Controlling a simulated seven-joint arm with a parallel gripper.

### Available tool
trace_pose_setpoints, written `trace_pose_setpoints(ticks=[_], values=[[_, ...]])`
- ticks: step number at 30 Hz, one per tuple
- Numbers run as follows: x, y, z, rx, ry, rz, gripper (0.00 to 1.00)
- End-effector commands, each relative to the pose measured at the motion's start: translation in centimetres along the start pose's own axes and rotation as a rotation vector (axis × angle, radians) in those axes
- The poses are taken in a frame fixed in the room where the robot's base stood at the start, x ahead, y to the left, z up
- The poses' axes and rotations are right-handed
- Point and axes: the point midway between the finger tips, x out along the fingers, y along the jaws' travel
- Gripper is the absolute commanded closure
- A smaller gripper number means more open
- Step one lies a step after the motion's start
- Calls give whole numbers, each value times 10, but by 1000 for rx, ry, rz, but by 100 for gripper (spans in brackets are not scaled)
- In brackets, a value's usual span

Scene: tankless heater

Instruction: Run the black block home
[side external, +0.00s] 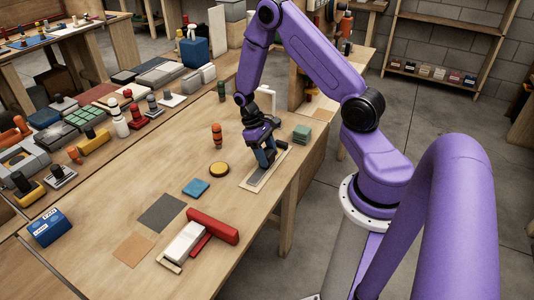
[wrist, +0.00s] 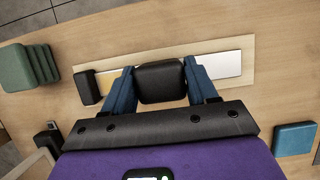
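The black block (wrist: 161,82) sits between my gripper's two blue fingers in the wrist view, on a pale board (wrist: 247,50) with a silver strip (wrist: 222,64). My gripper (wrist: 160,80) appears shut on the block, with a finger against its left and right sides. A smaller black piece (wrist: 87,87) stands at the strip's left end. A gold patch (wrist: 108,80) lies between that piece and the left finger. In the side view my gripper (side external: 266,160) is down over the board (side external: 255,183), and its fingers mostly hide the block.
Stacked green squares (side external: 302,133) stand right of the board in the side view. A blue square (side external: 195,188), a yellow disc (side external: 219,169) and an orange-and-dark figure (side external: 216,136) lie to its left. A red bar (side external: 213,226) is nearer the front. Table between them is bare.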

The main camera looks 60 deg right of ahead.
Motion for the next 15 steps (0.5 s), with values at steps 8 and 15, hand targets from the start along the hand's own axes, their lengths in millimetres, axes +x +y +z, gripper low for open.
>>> trace_pose_setpoints(ticks=[8,15], values=[[-1,-25,0,-6,-1,2,97],[-1,-68,-1,-5,0,1,97]])
